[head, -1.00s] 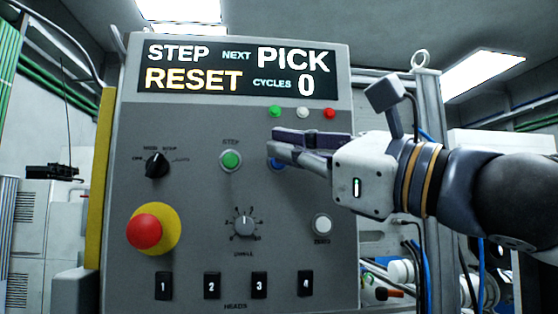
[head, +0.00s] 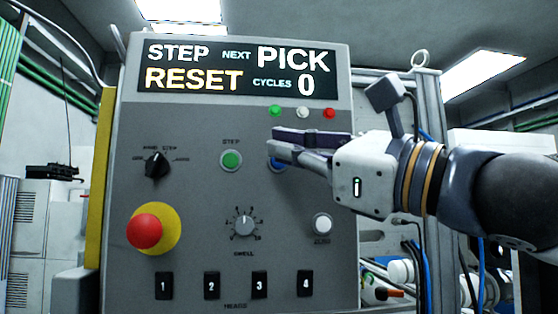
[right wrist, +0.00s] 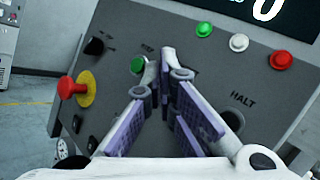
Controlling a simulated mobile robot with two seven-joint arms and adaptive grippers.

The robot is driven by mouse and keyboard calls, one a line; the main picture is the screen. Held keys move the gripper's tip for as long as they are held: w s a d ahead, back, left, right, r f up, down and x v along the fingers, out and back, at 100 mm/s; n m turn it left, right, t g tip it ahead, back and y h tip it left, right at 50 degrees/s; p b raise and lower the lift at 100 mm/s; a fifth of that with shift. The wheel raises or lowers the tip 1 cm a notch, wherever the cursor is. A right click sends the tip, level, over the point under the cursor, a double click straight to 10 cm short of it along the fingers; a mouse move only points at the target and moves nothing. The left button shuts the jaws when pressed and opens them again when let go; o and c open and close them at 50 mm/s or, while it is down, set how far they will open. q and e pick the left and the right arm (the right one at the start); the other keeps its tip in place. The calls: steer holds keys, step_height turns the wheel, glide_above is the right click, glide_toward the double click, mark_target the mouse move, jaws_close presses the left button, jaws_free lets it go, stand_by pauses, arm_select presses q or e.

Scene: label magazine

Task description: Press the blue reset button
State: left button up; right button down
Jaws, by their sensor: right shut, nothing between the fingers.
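The blue reset button (head: 277,163) is on the grey control panel, right of the green step button (head: 231,160). Only a sliver of blue shows, as my right gripper (head: 270,146) covers most of it in the head view. My right gripper is shut and empty, its fingertips pointing left across the panel face in front of the button. The head view does not settle whether they touch it. In the right wrist view the fingertips (right wrist: 172,66) are over the panel right of the green button (right wrist: 138,65), and I cannot make out the blue button there. My left gripper is not in view.
The panel carries a black selector (head: 157,164), a red mushroom button (head: 145,231) on yellow, a dial (head: 244,224), a white button (head: 322,224) and several numbered switches. The display (head: 238,70) reads STEP, NEXT PICK, RESET, CYCLES 0. Three small lamps (head: 302,112) sit above my gripper.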

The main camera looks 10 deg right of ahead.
steer(key=shift+w, duration=0.1)
steer(key=shift+w, duration=0.35)
steer(key=shift+w, duration=0.4)
stand_by(0.5)
stand_by(0.3)
steer(key=shift+s, duration=0.8)
steer(key=s, duration=0.5)
stand_by(0.5)
